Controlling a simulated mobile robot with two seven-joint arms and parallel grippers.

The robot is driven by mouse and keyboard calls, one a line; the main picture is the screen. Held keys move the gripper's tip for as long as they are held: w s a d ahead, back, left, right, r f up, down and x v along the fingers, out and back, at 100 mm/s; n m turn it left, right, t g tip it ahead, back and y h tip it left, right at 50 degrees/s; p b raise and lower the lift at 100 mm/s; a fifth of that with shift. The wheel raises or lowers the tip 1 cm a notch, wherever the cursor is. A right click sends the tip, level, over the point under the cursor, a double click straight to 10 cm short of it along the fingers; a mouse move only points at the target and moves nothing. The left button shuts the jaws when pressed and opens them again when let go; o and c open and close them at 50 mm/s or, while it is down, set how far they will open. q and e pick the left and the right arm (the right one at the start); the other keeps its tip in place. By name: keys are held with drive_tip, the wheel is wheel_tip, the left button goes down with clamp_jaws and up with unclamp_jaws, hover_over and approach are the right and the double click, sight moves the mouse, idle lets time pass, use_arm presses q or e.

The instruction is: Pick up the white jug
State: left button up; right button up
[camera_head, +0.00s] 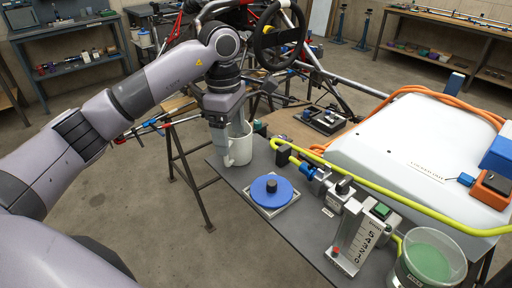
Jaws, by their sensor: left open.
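The white jug (240,151) stands upright at the left end of the dark grey bench top. Its handle side faces the front left. My left gripper (229,127) points down at the jug from above, with its fingers at the rim. The gripper is open. One finger overlaps the jug's near left side, and I cannot tell whether it touches the jug. Part of the rim is hidden behind the gripper. My right gripper is not in view.
A blue disc (271,190) on a small plate lies just right of the jug. A yellow hose (390,197), a metal gauge stand (350,238) and a bucket of green stuff (428,262) lie further right. A tube chassis with a steering wheel (279,38) stands behind.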

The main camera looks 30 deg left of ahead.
sight(230, 161)
use_arm(q)
drive_tip(key=shift+s+f, duration=0.15)
drive_tip(key=shift+f, duration=0.05)
drive_tip(key=shift+a+f, duration=0.1)
drive_tip(key=shift+f, duration=0.2)
wheel_tip(230, 161, down, 2)
drive_tip(key=shift+a+f+p, duration=0.15)
drive_tip(key=shift+p, duration=0.3)
wheel_tip(230, 161, down, 4)
drive_tip(key=shift+f+p, duration=0.15)
drive_tip(key=shift+p, duration=0.25)
clamp_jaws()
